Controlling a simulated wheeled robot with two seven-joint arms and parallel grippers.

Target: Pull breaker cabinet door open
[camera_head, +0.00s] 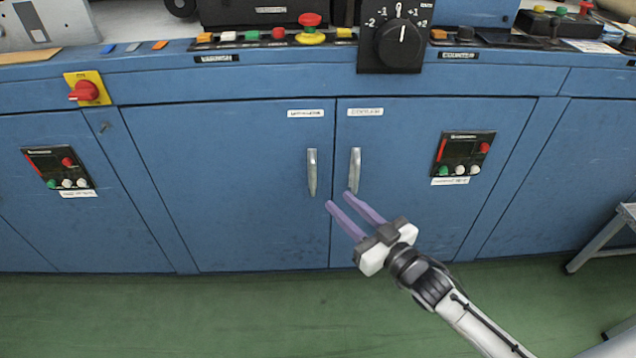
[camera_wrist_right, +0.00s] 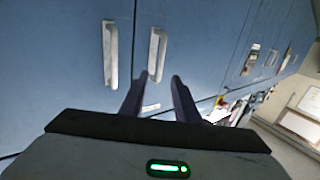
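The blue cabinet has two shut doors side by side, a left door (camera_head: 230,190) and a right door (camera_head: 430,215). The left door has a silver vertical handle (camera_head: 312,172), and the right door has a similar handle (camera_head: 354,170). My right gripper (camera_head: 338,198) is open and empty, with its purple fingers pointing up toward the handles, just below the right door's handle. In the right wrist view, the fingers (camera_wrist_right: 155,82) are apart. The handle on the right (camera_wrist_right: 157,53) stands just beyond the fingertips, and the other handle (camera_wrist_right: 110,53) is to its left. Contact cannot be told. My left gripper is not in view.
A control ledge with buttons and a black rotary dial (camera_head: 398,44) runs above the doors. A red rotary switch on a yellow plate (camera_head: 87,90) is at left. A black control panel (camera_head: 463,154) sits on the right door. Green floor (camera_head: 180,315) lies clear in front. A grey stand (camera_head: 602,240) is at right.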

